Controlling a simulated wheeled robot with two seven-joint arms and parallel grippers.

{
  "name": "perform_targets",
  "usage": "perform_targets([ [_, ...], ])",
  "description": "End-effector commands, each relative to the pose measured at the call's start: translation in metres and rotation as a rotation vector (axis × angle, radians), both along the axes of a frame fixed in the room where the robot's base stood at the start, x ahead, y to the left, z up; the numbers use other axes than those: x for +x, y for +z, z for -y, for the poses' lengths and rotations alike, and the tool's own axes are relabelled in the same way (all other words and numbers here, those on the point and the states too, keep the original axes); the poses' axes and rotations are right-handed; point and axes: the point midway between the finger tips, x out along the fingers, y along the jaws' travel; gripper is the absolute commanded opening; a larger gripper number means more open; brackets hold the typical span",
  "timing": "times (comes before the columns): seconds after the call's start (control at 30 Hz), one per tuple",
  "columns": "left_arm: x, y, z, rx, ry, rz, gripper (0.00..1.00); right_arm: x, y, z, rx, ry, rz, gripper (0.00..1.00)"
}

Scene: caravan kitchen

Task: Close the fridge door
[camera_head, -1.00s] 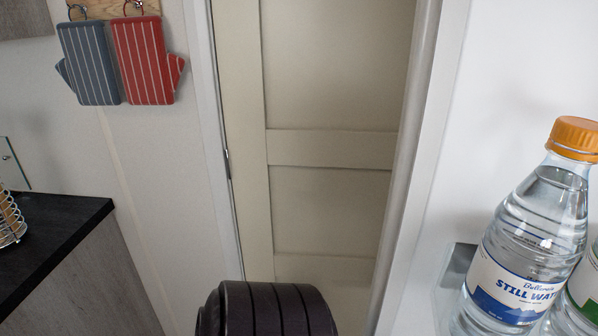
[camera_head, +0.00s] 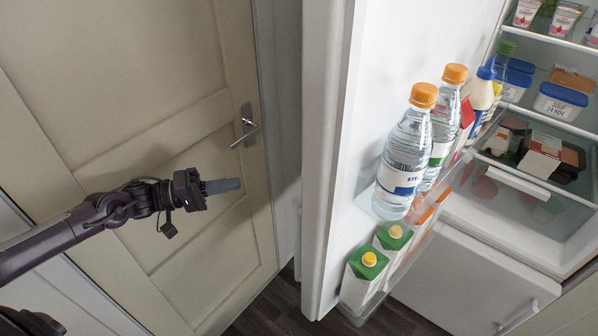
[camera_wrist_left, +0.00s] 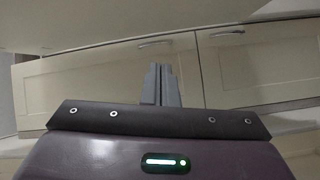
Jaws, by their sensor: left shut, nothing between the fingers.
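The fridge door (camera_head: 328,150) stands wide open in the head view, its edge toward me and its inner side facing right. Its shelves hold water bottles (camera_head: 405,152) and green-topped cartons (camera_head: 362,272). The open fridge interior (camera_head: 545,135) shows at the right. My left gripper (camera_head: 238,185) is shut and empty, left of the door's edge and apart from it, pointing right. In the left wrist view its fingers (camera_wrist_left: 161,84) are together with nothing between them. My right gripper is not in view.
A panelled room door (camera_head: 150,110) with a metal handle (camera_head: 246,126) is behind my left arm. A white cabinet front (camera_head: 470,270) is below the fridge. Pale cupboards (camera_wrist_left: 255,65) show in the left wrist view. Dark wooden floor (camera_head: 275,312) is visible at the bottom.

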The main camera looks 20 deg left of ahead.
Motion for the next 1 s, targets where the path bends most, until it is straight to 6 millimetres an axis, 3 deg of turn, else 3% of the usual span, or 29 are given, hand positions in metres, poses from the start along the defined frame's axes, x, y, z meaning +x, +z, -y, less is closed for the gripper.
perform_targets([
  [0.03,-0.01,0.028,0.015,-0.03,-0.086,-0.05,0.0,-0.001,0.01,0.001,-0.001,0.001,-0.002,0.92],
  [0.1,-0.023,0.05,0.03,-0.069,-0.177,-0.12,0.0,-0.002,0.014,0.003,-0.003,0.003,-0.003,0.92],
  [0.2,-0.035,0.067,0.043,-0.099,-0.254,-0.189,0.0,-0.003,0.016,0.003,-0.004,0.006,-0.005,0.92],
  [0.47,-0.035,0.071,0.064,-0.114,-0.284,-0.215,0.0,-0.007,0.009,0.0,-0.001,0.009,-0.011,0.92],
  [0.7,-0.024,0.073,0.097,-0.113,-0.282,-0.212,0.0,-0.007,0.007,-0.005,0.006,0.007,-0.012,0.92],
  [1.0,-0.009,0.075,0.147,-0.113,-0.282,-0.212,0.0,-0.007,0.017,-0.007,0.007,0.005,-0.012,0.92],
])
